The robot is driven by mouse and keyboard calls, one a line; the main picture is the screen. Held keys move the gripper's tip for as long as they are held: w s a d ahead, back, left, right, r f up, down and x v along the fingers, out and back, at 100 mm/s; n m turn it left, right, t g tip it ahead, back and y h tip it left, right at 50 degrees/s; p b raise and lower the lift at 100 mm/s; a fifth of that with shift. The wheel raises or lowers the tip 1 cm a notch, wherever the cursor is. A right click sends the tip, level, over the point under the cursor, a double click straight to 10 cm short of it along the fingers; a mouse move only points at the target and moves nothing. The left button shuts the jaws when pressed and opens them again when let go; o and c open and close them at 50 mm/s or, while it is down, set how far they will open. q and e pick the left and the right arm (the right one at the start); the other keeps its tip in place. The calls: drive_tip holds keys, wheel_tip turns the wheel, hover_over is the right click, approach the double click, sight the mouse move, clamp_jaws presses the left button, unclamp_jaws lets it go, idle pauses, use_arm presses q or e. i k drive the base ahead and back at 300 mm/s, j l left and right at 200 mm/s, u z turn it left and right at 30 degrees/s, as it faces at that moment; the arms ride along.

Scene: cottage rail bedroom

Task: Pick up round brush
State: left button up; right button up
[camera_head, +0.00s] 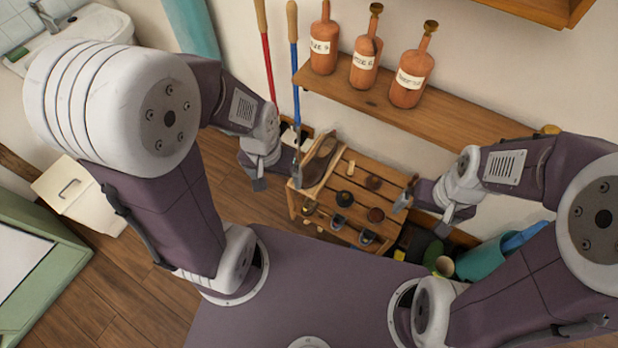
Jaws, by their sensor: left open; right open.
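A low slatted wooden table (322,206) stands against the wall and holds several small objects. My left gripper (277,179) is open and empty at the table's left side. My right gripper (427,206) is open and empty by its right side.
A wall shelf (455,117) with several labelled bottles (365,62) hangs above the table. A dark-framed oval object (318,160) is at the table's back left. Red (266,60) and blue (293,70) poles lean behind. A teal container (483,262) stands right.

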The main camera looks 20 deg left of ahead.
sight(350, 171)
drive_tip(key=i+j+z, duration=0.1)
drive_tip(key=i+z, duration=0.15)
drive_tip(key=z, duration=0.25)
drive_tip(key=i+j+z, duration=0.2)
drive_tip(key=z, duration=0.25)
